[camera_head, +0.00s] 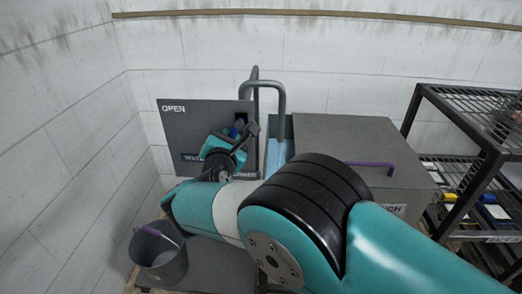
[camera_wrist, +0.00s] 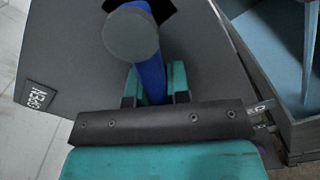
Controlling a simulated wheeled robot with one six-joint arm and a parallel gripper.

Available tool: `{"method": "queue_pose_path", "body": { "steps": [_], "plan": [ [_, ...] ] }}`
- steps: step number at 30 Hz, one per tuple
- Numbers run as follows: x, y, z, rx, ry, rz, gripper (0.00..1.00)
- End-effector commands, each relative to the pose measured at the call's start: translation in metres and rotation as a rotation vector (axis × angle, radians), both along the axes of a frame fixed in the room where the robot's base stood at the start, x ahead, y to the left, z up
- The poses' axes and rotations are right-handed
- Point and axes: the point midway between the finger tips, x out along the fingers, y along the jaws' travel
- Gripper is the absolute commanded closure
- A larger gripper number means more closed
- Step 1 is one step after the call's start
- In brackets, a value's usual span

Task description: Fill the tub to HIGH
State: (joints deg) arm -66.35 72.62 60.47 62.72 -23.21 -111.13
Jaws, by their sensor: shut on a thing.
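A grey panel (camera_head: 180,122) marked OPEN at its upper left stands against the back wall; lower lettering is partly covered by my arm. A blue lever (camera_wrist: 151,72) with a round grey end sticks out from the panel. My gripper (camera_wrist: 155,92) is shut on this lever, one teal finger on each side; in the head view my gripper (camera_head: 240,132) is at the panel's right part. The grey tub (camera_wrist: 288,128) is right of the panel, with blue inside and a pale blue streak above it. Its level marks are mostly hidden.
A bent grey pipe (camera_head: 281,92) rises behind the panel and tub. A grey box (camera_head: 355,140) with a purple handle (camera_head: 371,164) stands right of the tub. A bucket (camera_head: 160,262) is at lower left. A black wire rack (camera_head: 466,100) stands at right.

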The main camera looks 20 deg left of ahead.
Motion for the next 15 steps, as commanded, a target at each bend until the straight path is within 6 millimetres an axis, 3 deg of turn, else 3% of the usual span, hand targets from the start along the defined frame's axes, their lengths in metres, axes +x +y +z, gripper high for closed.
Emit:
{"method": "queue_pose_path", "body": {
  "steps": [15],
  "plan": [
    [-0.005, 0.019, 0.014, 0.347, 0.072, 0.005, 1.00]
  ]
}}
